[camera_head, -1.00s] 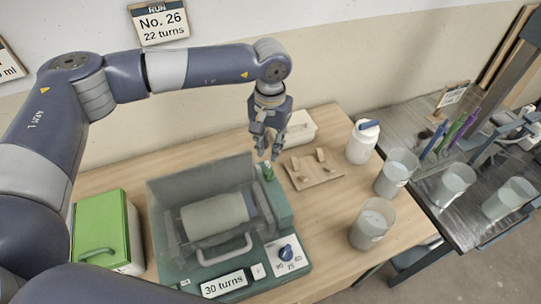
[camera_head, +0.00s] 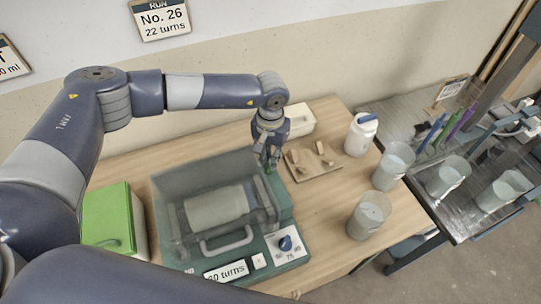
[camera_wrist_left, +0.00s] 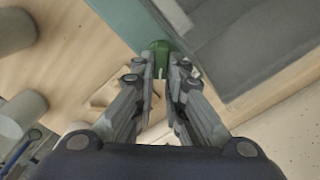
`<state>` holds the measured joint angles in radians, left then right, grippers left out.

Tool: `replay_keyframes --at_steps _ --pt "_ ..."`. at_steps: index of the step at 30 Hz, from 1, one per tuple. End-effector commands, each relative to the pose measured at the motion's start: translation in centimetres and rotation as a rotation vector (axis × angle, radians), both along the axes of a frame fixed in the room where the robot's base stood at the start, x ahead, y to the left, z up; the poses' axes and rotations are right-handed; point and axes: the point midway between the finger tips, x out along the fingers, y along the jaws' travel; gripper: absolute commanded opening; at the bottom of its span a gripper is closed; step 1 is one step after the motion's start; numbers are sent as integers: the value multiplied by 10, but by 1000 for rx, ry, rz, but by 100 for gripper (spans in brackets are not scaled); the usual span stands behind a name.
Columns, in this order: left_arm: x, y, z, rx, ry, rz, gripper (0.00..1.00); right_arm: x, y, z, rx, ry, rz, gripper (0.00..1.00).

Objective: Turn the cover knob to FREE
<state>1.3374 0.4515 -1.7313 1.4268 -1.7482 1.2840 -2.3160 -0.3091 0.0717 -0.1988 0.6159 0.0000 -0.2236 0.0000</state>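The green cover knob (camera_head: 271,171) sits at the back right of the teal mill (camera_head: 285,208), beside its see-through cover (camera_head: 190,165). In the left wrist view the green knob (camera_wrist_left: 160,46) shows just beyond and between my left fingertips. My left gripper (camera_head: 268,160) points down at the knob, fingers apart on either side of it. It also shows in the left wrist view (camera_wrist_left: 164,66). I cannot make out firm contact with the knob. Its markings are not readable. My right gripper is not recognizable in view.
A white drum (camera_head: 216,206) lies under the cover. A blue dial (camera_head: 285,243) is at the mill's front right. A green-lidded box (camera_head: 108,220) stands left. A wooden board (camera_head: 313,160), a white jar (camera_head: 361,135) and translucent buckets (camera_head: 369,215) stand to the right.

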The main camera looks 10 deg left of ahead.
Motion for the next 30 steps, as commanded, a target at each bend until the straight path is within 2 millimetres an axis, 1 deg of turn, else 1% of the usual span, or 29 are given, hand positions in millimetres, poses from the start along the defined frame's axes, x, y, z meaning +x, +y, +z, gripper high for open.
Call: replay_keyframes --at_steps 2,5,12,15,19,28,29,30 --pt "0 1 0 1 0 1 0 1 -2 0 -2 -1 1 40" --pt "0 1 -2 1 0 19 0 3 -5 -5 -5 -5 3 40" --pt "1 3 -4 0 -1 171 0 12 -8 -31 -9 -19 4 40" --pt "1 4 -3 0 -1 226 0 14 -8 -37 -8 -22 5 40" --pt "1 4 0 1 -1 261 0 14 -8 -39 -8 -21 5 40" --pt "1 4 1 1 -1 265 0 13 -7 -38 -7 -20 5 40" --pt "1 4 1 1 -1 265 18 13 -7 -38 -7 -20 5 40" --pt "1 4 1 1 -1 265 20 13 -7 -38 -7 -20 5 40"
